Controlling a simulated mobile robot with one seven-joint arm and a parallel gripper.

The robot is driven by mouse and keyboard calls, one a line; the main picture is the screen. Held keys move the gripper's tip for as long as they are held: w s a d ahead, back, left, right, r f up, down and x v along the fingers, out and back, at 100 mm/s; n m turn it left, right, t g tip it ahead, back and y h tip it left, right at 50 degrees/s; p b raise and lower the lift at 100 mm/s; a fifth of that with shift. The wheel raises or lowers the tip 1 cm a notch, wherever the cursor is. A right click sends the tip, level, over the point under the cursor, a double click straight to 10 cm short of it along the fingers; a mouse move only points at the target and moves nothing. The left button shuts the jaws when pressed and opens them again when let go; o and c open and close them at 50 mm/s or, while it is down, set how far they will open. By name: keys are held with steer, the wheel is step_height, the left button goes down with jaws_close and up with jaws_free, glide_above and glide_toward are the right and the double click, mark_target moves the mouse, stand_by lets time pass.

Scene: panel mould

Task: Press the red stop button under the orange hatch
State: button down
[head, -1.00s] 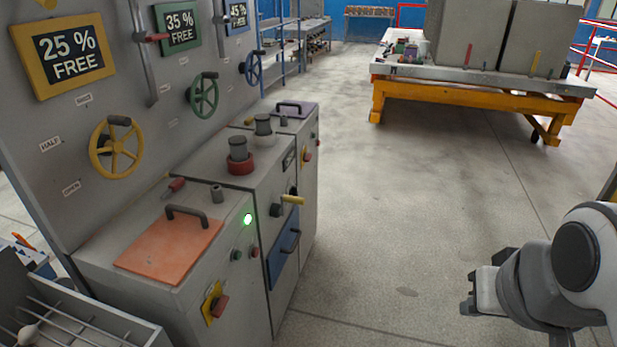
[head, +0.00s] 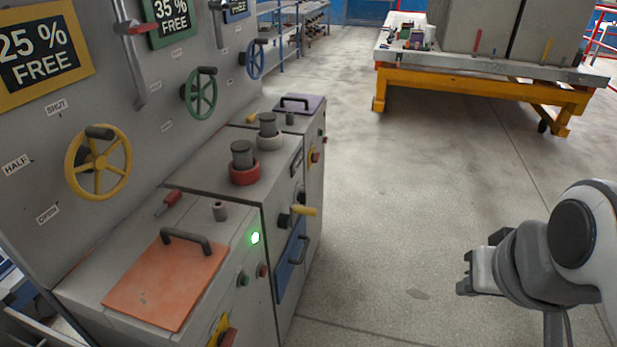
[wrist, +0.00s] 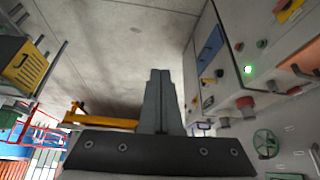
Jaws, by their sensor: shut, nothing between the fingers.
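The orange hatch (head: 165,283) lies shut on top of the near cabinet (head: 90,298), with a dark bar handle (head: 187,240) along its far edge. What is under the hatch is hidden. In the wrist view, the hatch's edge (wrist: 298,60) shows at the right side. My gripper (head: 467,275) is over open floor, well to the right of the cabinet and apart from it. In the wrist view its two fingers (wrist: 160,75) are together and empty.
A lit green lamp (head: 255,238) and small buttons are on the cabinet's front. A red switch on a yellow plate (head: 220,332) is lower. A red-ringed post (head: 244,172) and yellow wheel (head: 98,162) are beyond. Floor (head: 400,240) between gripper and cabinet is clear.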

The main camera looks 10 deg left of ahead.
mark_target(263, 271)
steer(key=w+a+f+m+t+b, duration=0.1)
steer(key=w+a+f+b, duration=0.35)
steer(key=w+f, duration=0.55)
steer(key=w+a+f+m+t+b, duration=0.1)
steer(key=w+a+f+b, duration=0.3)
steer(key=w+f, duration=0.6)
steer(key=w+a+f+m+y+b, duration=0.2)
steer(key=a+f+y+b, duration=0.2)
steer(key=a+f, duration=0.4)
steer(key=w+a+f+m+y+b, duration=0.2)
steer(key=a+f+y+b, duration=0.3)
steer(key=a+f, duration=0.4)
step_height(263, 271, down, 5)
steer(key=shift+w+a+r, duration=0.1)
steer(key=shift+w+a, duration=0.05)
steer(key=shift+w, duration=0.45)
steer(key=a+b, duration=0.3)
steer(key=a, duration=0.5)
steer(key=shift+w+a+b, duration=0.35)
